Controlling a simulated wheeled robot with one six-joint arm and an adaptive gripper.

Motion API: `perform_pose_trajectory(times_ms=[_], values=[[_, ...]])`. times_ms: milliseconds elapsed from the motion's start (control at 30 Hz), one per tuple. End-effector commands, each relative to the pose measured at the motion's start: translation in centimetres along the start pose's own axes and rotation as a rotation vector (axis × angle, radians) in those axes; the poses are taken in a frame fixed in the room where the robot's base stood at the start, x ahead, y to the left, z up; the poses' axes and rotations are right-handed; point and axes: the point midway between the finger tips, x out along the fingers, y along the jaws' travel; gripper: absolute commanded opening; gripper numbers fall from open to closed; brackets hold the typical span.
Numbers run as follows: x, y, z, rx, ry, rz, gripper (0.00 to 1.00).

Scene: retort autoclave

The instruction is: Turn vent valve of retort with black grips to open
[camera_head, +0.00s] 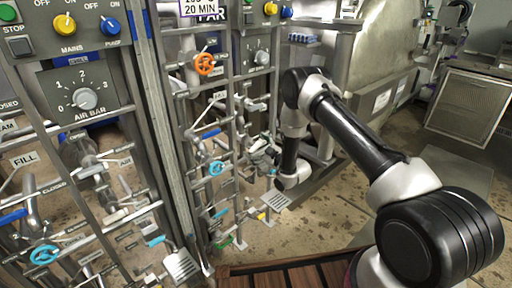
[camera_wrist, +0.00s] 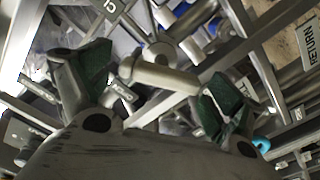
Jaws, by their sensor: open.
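My gripper (camera_wrist: 162,76) is open in the wrist view, its two green-padded fingers spread apart. A grey metal valve handle (camera_wrist: 165,78) lies across the gap between the fingers; I cannot tell whether it touches them. In the head view my gripper (camera_head: 264,154) is at the pipework of the right-hand panel, small and partly lost among grey pipes. I cannot read a vent label there, so I cannot tell whether this handle is the vent valve. I also cannot make out which retort has black grips.
Metal frame bars surround my gripper closely. An orange handwheel (camera_head: 205,64) and a blue handwheel (camera_head: 216,168) are on the same panel. The left panel (camera_head: 84,97) carries an AIR BAR dial. A brown slatted surface (camera_head: 290,277) stands at the front; open floor (camera_head: 318,213) lies to the right.

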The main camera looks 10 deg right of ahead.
Motion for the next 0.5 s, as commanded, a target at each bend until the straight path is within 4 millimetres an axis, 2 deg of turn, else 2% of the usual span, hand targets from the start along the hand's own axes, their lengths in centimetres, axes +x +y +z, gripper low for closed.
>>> perform_pose_trajectory(times_ms=[500], values=[[-10.0, 0.1, 0.1, 0.001, -0.003, 0.001, 0.93]])
